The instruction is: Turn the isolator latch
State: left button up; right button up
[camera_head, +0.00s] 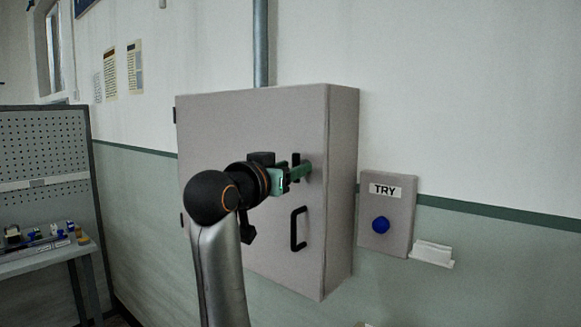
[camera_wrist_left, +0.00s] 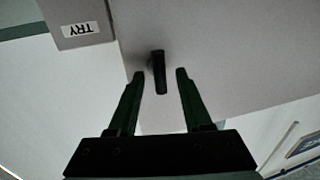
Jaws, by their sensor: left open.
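The isolator latch (camera_head: 296,159) is a small black bar on the door of a grey wall cabinet (camera_head: 250,125), near the door's right edge. It stands upright in the head view. My left gripper (camera_head: 303,171) has green fingers and is open at the latch, partly covering it. In the left wrist view, which is upside down, the black latch (camera_wrist_left: 159,80) shows between the two spread fingertips, with a gap on each side. Whether the fingers reach past its face I cannot tell. My right gripper is in neither view.
A black pull handle (camera_head: 299,228) sits on the door below the latch. A grey box marked TRY with a blue button (camera_head: 380,225) is on the wall to the right, beside a small white ledge (camera_head: 432,253). A bench (camera_head: 45,258) with small items stands at the left.

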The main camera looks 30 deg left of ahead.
pick_arm(q)
grip_shut()
dwell(0.3)
dwell(0.5)
jog(key=shift+f+m+t+h, duration=0.15)
jog(key=shift+m+t+h, duration=0.4)
jog(key=shift+m, duration=2.8)
jog(key=shift+f+m+t+h, duration=0.2)
jog(key=shift+m+h, duration=0.6)
jog(key=shift+m, duration=2.6)
jog(key=shift+f+m+t+h, duration=0.1)
jog(key=shift+m+t+h, duration=0.45)
jog(key=shift+m, duration=2.8)
grip_release()
